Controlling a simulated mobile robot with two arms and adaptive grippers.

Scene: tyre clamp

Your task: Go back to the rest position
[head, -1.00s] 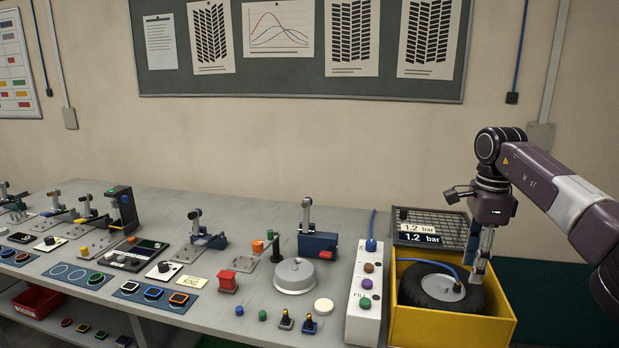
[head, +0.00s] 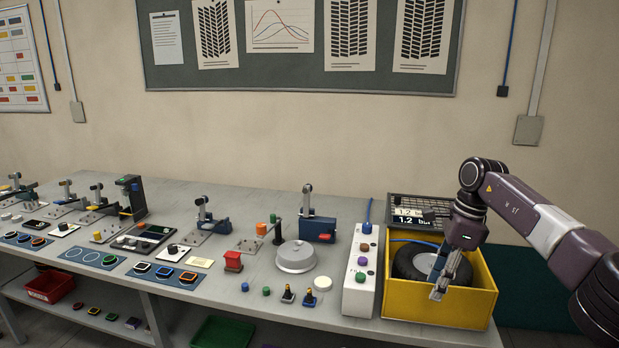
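My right gripper (head: 440,292) hangs from my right arm at the right of the head view, in front of the tyre (head: 404,263) and over the front part of the yellow box (head: 462,308). It points down; whether its fingers are apart is too small to tell. The tyre lies in the yellow box with its light hub partly hidden by the gripper. My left gripper is not in view.
A white control box (head: 360,290) with coloured buttons stands left of the yellow box. A display (head: 418,220) reading 1.2 bar is behind it. The grey bench (head: 330,325) carries clamps, a round metal disc (head: 296,257) and small parts.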

